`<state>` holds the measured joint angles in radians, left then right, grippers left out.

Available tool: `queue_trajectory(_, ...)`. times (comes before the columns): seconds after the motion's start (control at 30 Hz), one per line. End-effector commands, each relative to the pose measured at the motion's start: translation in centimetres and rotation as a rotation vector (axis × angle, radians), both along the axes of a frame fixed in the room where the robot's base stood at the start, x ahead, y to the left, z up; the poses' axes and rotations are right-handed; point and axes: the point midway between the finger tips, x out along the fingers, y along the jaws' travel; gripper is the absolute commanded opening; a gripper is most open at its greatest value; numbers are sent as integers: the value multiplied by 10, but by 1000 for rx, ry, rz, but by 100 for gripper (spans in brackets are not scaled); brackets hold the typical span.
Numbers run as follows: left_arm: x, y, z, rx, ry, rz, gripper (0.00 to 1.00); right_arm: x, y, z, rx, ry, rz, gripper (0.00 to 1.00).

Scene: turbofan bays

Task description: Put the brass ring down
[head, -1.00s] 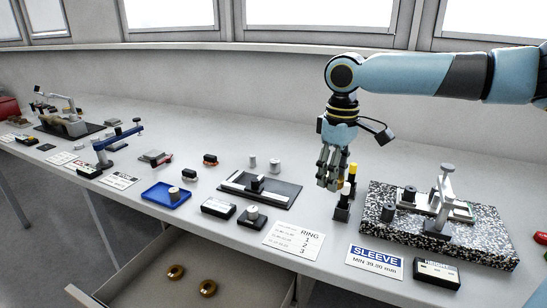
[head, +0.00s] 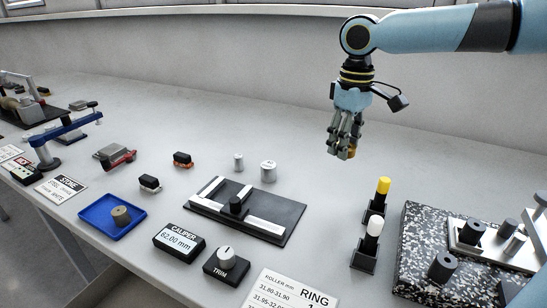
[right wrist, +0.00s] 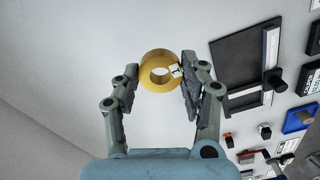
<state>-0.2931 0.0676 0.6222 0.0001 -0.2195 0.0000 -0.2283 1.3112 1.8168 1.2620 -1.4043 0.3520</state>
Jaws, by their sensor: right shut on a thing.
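My right gripper (head: 342,148) is shut on the brass ring (right wrist: 147,68), which shows clearly between the fingers in the right wrist view. The ring carries a small white tag with a dark mark on its right side. In the head view the fingers hide nearly all of the ring. The gripper (right wrist: 158,82) points down and appears held above the bare rear part of the grey bench (head: 210,125). My left gripper is not in view.
A black slide fixture (head: 277,225), caliper display (head: 179,242), TRIM knob box (head: 226,265) and RING card (head: 283,290) stand in front. A blue tray (head: 92,215) lies left. Yellow-topped and white-topped posts (head: 373,228) and a speckled granite block (head: 420,245) stand right.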

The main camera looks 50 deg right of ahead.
Motion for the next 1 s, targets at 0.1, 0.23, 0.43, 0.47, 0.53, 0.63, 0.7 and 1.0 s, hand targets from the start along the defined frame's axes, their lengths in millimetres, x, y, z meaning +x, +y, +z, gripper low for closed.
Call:
queue_trajectory(0.1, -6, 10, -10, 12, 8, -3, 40, 7, -2, -9, 2, -7, -2, 5)
queue_trajectory(0.23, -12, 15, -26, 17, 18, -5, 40, 24, -3, -21, 9, -10, -5, 5)
queue_trajectory(0.43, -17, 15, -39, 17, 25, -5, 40, 63, -13, -43, 10, -9, -7, 5)
queue_trajectory(0.47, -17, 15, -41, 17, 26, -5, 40, 70, -13, -47, 10, -6, -5, 5)
queue_trajectory(0.53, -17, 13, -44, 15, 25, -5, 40, 85, -18, -55, 9, -6, -5, 5)
queue_trajectory(0.63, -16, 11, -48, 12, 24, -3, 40, 101, -23, -65, 6, -3, -3, 5)
queue_trajectory(0.7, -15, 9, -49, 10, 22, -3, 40, 108, -25, -70, 4, -2, -2, 5)
queue_trajectory(1.0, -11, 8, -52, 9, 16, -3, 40, 112, -27, -97, 1, 4, 0, 5)
